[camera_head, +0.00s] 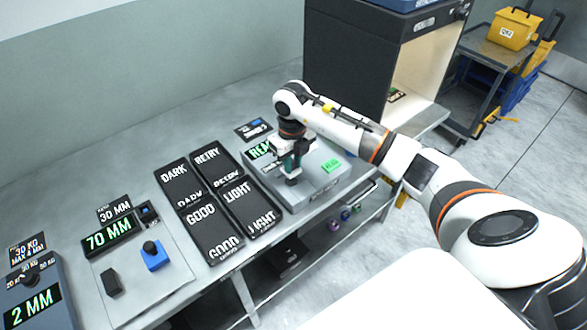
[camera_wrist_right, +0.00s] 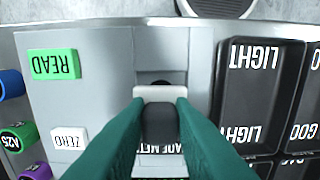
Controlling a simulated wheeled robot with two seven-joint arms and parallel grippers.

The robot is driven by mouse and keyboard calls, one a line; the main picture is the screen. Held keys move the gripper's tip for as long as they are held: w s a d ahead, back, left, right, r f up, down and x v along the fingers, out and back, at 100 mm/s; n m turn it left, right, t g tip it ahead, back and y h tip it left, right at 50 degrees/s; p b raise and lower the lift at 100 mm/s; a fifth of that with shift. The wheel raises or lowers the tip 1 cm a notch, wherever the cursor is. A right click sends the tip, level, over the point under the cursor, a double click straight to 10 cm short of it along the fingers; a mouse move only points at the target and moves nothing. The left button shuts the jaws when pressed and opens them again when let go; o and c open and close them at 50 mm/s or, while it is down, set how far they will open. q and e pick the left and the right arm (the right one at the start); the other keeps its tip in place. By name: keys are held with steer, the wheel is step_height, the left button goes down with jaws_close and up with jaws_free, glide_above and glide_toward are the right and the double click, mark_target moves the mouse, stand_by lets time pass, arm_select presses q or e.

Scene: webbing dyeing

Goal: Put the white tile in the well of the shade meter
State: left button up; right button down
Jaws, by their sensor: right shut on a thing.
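The shade meter (camera_head: 325,178) is a grey box at the right end of the bench, with a green READ button and a lit display partly hidden by my right arm. My right gripper (camera_head: 291,174) is over its front left part, pointing down. In the right wrist view the green fingers (camera_wrist_right: 158,105) are shut on the white tile (camera_wrist_right: 158,92), whose pale edge shows at the fingertips with a dark grey part between the fingers. A dark opening, seemingly the well (camera_wrist_right: 161,82), shows just beyond the tile and is mostly hidden. Contact cannot be told. My left gripper is out of view.
Black trays marked DARK (camera_head: 175,178), RETRY, GOOD and LIGHT (camera_head: 245,205) stand close left of the meter. A white ZERO button (camera_wrist_right: 69,137) is beside the fingers. A dark cabinet (camera_head: 345,60) stands behind. Devices with displays (camera_head: 110,236) are farther left.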

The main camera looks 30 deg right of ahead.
mark_target(293, 170)
step_height(293, 170, down, 4)
steer(key=shift+s+a+r+p, duration=0.1)
steer(key=shift+r+p, duration=0.1)
steer(key=shift+p, duration=0.3)
steer(key=shift+f, duration=0.3)
steer(key=c, duration=1.3)
jaws_free()
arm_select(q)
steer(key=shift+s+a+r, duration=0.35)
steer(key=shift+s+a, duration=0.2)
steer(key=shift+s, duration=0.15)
arm_select(e)
steer(key=shift+o, duration=0.2)
steer(key=shift+r, duration=0.1)
steer(key=shift+r, duration=0.2)
step_height(293, 170, up, 10)
steer(key=b, duration=0.3)
steer(key=shift+r, duration=0.25)
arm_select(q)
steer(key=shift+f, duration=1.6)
arm_select(e)
steer(key=shift+r, duration=0.7)
